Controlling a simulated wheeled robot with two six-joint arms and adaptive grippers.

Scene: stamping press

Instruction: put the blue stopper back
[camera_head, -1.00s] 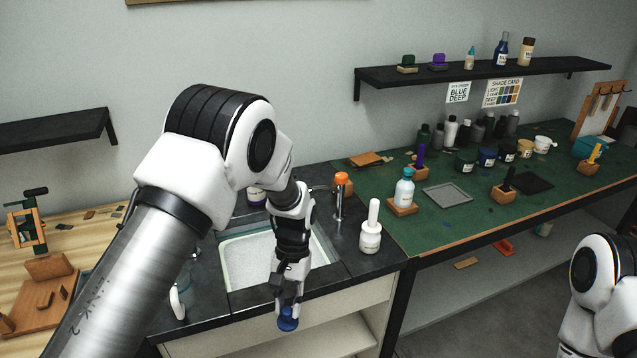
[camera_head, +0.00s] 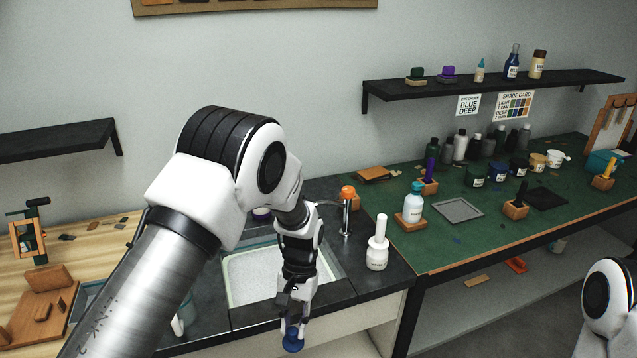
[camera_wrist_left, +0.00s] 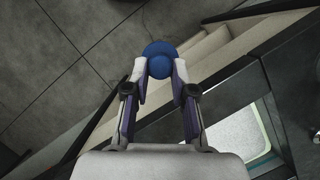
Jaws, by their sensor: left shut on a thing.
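The blue stopper (camera_head: 293,340) is a small round blue piece held at the tips of my left gripper (camera_head: 292,325), in front of the sink counter's front edge. In the left wrist view the stopper (camera_wrist_left: 159,59) sits between the two fingertips of my left gripper (camera_wrist_left: 159,72), over the floor and beside the counter front. My left gripper is shut on it. The sink (camera_head: 232,285) with its pale basin lies behind the gripper, partly hidden by my left arm. My right gripper is out of view; only part of my right arm shows at the lower right.
A white bottle (camera_head: 377,252) stands on the counter right of the sink, near an orange-topped tap (camera_head: 347,205). Wooden pieces (camera_head: 40,308) lie at left.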

